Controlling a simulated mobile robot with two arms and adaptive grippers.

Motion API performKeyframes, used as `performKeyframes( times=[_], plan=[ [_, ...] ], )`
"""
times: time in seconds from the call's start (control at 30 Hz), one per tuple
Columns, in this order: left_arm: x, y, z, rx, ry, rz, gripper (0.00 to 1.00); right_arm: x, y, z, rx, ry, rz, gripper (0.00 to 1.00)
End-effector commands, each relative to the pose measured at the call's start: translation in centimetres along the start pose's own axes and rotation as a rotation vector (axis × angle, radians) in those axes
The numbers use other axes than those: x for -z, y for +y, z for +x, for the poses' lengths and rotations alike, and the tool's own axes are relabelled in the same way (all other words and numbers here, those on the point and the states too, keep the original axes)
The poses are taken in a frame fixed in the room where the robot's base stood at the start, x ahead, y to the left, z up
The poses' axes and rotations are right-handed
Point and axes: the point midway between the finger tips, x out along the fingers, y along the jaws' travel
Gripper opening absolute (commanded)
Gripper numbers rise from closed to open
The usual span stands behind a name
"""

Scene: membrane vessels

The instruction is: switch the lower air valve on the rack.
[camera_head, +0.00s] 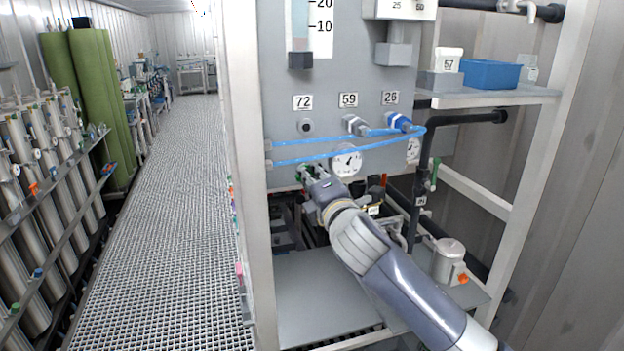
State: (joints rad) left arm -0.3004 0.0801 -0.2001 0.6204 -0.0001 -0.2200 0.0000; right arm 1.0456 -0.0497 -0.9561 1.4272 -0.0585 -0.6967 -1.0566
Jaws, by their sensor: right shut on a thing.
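My right gripper (309,177) reaches in from the lower right to the lower edge of the grey rack panel (290,80). It is shut on a small green valve handle (301,170), which shows only in part beside the fingers. The valve's body and the exact angle of the handle are hidden behind the gripper. Another green-handled valve (434,174) sits on the black pipe to the right, apart from the gripper. My left gripper is not in view.
Blue hoses (375,131) and a round gauge (346,160) are just above the wrist. A metal canister (448,260) stands right of the forearm. The rack's upright post (244,150) is to the left. The grated walkway (165,200) is clear.

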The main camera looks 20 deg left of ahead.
Motion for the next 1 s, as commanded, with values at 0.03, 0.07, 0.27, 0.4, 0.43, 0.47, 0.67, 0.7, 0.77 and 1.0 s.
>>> performKeyframes(
  times=[0.03, 0.07, 0.27, 0.4, 0.43, 0.47, 0.67, 0.7, 0.77, 1.0],
  plan=[
    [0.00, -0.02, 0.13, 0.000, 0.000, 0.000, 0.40, -0.02, -0.06, 0.00, 0.000, -0.001, 0.039, 0.00],
    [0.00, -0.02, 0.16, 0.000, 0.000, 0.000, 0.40, -0.02, -0.08, 0.00, 0.000, -0.001, 0.063, 0.00],
    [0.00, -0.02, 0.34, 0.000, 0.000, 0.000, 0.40, 0.01, -0.13, 0.00, 0.000, 0.000, 0.190, 0.00],
    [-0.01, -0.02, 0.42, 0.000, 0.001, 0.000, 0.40, -0.04, -0.15, 0.00, 0.000, -0.001, 0.252, 0.00],
    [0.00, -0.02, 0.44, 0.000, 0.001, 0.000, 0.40, -0.04, -0.17, 0.00, 0.000, -0.001, 0.262, 0.00],
    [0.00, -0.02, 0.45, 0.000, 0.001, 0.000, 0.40, -0.04, -0.18, 0.00, 0.000, -0.001, 0.271, 0.00],
    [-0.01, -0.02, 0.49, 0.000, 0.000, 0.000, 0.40, -0.03, -0.21, 0.00, 0.001, -0.001, 0.307, 0.00],
    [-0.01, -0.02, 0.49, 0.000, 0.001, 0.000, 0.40, -0.03, -0.21, 0.00, 0.001, -0.001, 0.310, 0.00],
    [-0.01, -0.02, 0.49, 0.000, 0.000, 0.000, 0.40, -0.04, -0.21, 0.00, 0.001, -0.001, 0.313, 0.00],
    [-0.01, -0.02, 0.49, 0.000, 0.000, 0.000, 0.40, -0.04, -0.21, 0.01, 0.001, -0.001, 0.315, 0.00]
  ],
)
